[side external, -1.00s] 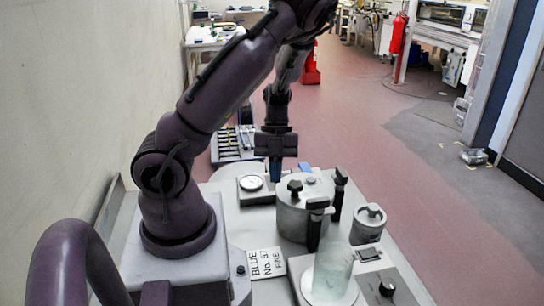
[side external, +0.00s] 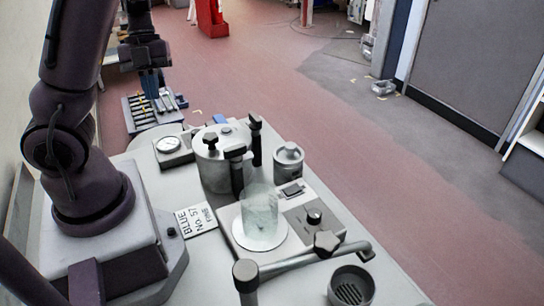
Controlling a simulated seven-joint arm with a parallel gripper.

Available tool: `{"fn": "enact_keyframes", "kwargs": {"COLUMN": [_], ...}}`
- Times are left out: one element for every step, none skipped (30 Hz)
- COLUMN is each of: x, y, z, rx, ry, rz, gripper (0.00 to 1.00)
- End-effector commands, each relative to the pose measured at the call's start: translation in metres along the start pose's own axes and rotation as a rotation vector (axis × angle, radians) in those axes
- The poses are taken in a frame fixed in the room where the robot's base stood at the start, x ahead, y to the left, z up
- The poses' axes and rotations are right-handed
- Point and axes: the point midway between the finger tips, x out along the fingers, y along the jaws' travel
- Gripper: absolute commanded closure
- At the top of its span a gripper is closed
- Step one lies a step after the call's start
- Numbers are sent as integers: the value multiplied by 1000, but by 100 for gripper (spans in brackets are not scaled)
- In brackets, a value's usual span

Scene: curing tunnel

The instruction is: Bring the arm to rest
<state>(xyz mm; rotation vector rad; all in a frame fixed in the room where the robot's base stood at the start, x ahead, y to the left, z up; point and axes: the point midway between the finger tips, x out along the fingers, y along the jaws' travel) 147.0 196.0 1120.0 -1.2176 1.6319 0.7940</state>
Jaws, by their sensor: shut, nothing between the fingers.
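My gripper (side external: 151,84) hangs at the upper left in the side external view, fingers pointing down. Its blue-grey fingers are together with nothing seen between them. It is in the air, in line with a tool tray (side external: 135,122); the height of the gap cannot be told. My arm rises from its base at the left, and its upper part is cut off by the top of the picture.
On the bench stand a metal pot (side external: 216,172) with dark clamp handles, a gauge box (side external: 172,156), a lidded canister (side external: 289,166), a glass beaker (side external: 260,211) on a hotplate, a lettered card (side external: 196,219) and a bent pipe (side external: 305,259). Open floor lies right.

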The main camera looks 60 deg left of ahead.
Motion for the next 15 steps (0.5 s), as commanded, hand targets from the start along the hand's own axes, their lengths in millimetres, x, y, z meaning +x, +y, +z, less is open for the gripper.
{"fn": "enact_keyframes", "kwargs": {"x": [0,0,1,2,4,8,11,14,17,20,23,26,28,30,33], "y": [0,1,3,5,6,5,4,2,-1,-4,-8,-12,-17,-21,-28], "z": [1,2,2,3,3,2,1,-1,-3,-6,-8,-12,-15,-18,-24], "rx": [71,128,220,299,390,525,635,748,904,1024,1146,1312,1438,1568,1744], "ry": [-5,-9,-13,-15,-10,1,11,22,35,45,54,65,72,77,81], "rz": [4,9,19,30,44,62,70,75,78,79,77,75,71,68,62], "gripper": [100,100,100,100,100,100,100,100,100,100,100,100,100,100,100]}}
